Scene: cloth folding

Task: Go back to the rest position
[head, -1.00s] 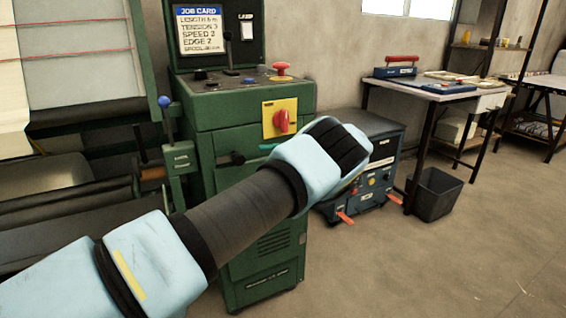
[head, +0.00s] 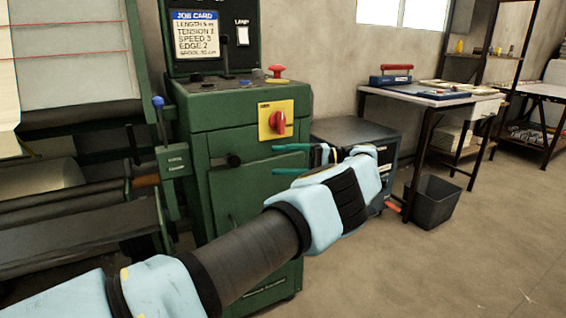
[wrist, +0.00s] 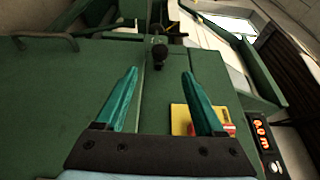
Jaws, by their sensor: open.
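My gripper (head: 290,160) is open and empty, its two teal fingers pointing left in front of the green machine cabinet (head: 240,205). In the wrist view my gripper (wrist: 160,100) shows both fingers spread, with nothing between the tips. The cabinet's green face (wrist: 60,100) fills much of the wrist view. A black knob (wrist: 159,52) shows just beyond the fingertips there; it also shows in the head view (head: 234,160). A red switch on a yellow plate (head: 264,125) is above the fingers in the head view; one finger partly covers the yellow plate (wrist: 180,119) in the wrist view.
A lever with a blue knob (head: 158,103) and a roller machine stand at the left. A low dark unit (head: 350,132) stands behind my wrist. A work table (head: 425,93) and a black bin (head: 432,203) are at the right. Floor at the right is clear.

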